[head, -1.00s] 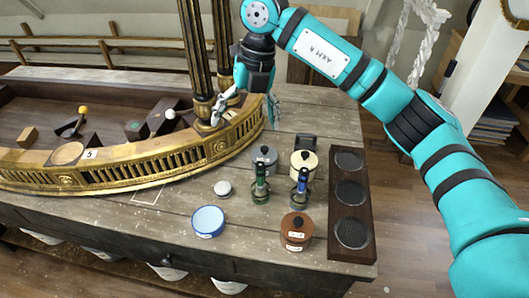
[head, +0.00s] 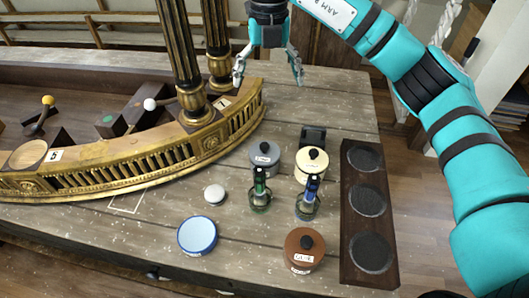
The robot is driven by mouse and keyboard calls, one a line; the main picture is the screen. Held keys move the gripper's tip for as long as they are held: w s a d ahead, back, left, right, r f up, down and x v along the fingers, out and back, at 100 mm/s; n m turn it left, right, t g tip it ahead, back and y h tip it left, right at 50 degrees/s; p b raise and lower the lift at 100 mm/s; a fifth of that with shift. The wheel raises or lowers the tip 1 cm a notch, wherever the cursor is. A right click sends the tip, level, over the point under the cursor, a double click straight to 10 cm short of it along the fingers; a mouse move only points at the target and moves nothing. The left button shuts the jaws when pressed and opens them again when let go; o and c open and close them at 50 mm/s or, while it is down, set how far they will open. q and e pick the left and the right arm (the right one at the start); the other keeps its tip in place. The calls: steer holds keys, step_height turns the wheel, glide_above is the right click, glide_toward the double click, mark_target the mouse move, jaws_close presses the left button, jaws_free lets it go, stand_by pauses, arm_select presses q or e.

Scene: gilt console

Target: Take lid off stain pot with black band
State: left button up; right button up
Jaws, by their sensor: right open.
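My right gripper (head: 269,76) is open and empty at the top of the head view. Its fingers point down, beyond the pots and apart from them. A grey lidded pot (head: 265,155) and a cream pot (head: 311,162) with a black knob stand side by side. A brown pot (head: 303,250) with a black knob and a white label stands nearer the front. I cannot clearly make out a black band on any pot. My left gripper is not in view.
A dark tray (head: 346,215) with round wells lies right of the pots, along the table's right side. A blue-rimmed round dish (head: 197,235) and a small white round piece (head: 214,194) lie to the left. The gilt console rail (head: 150,160) and its columns stand at left.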

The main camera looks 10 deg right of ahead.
steer(key=b, duration=0.3)
glide_above(265, 146)
step_height(265, 146, down, 4)
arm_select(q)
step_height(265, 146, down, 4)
arm_select(e)
steer(key=f, duration=0.4)
steer(key=f+p, duration=0.1)
steer(key=f, duration=0.3)
steer(key=f+p, duration=0.1)
steer(key=f, duration=0.3)
steer(key=shift+w+d, duration=0.3)
steer(key=shift+d, duration=0.05)
steer(key=f+p, duration=0.2)
steer(key=f, duration=0.1)
steer(key=f+p, duration=0.1)
steer(key=f, duration=0.1)
steer(key=shift+s+a+f, duration=0.1)
steer(key=shift+a+f, duration=0.05)
steer(key=shift+a, duration=0.2)
steer(key=shift+f, duration=0.2)
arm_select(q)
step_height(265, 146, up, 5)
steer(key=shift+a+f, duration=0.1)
arm_select(e)
steer(key=shift+s+f, duration=0.1)
steer(key=shift+s, duration=0.05)
jaws_close()
